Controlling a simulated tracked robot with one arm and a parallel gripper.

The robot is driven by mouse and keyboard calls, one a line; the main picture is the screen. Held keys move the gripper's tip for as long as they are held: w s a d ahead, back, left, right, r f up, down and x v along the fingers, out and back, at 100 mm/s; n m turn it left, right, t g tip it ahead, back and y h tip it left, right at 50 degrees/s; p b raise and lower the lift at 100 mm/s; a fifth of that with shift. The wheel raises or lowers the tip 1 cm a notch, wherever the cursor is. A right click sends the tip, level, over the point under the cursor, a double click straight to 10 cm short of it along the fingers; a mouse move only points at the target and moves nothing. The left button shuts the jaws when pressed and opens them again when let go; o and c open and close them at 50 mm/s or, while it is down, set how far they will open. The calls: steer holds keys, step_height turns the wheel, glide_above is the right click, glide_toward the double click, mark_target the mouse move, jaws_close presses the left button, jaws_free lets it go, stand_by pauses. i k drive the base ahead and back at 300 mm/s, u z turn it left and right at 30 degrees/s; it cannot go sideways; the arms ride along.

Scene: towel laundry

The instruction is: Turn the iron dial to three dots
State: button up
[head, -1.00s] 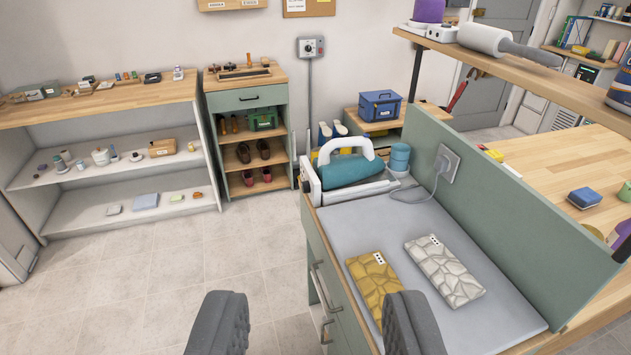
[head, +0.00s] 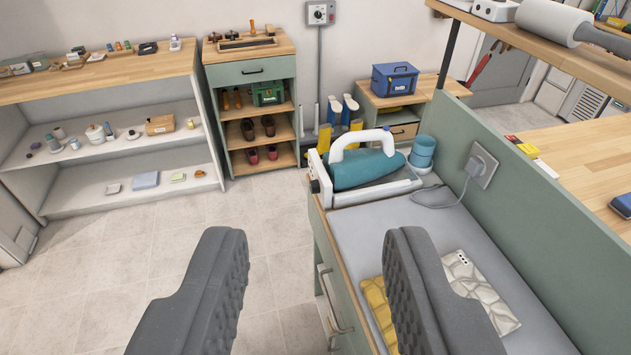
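The iron (head: 364,167), teal with a white handle, rests on a white base (head: 374,190) at the far end of the grey-topped ironing counter. A dark round knob (head: 315,186) shows on the left end face of the base; its dot marks are too small to read. My gripper (head: 318,285) is open and empty, its two grey fingers wide apart in the foreground. It is nearer to me than the iron and touches nothing visible. The right finger hides part of the counter and of a yellow folded towel (head: 378,305).
A green panel (head: 520,215) with a socket and cord bounds the counter's right side. A teal cylinder (head: 423,151) stands beside the iron. Open floor (head: 200,250) lies left. Shelves stand at the back left.

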mark_target(314, 184)
steer(key=k, duration=0.6)
steer(key=u, duration=0.6)
steer(key=i, duration=1.4)
steer(key=z, duration=0.45)
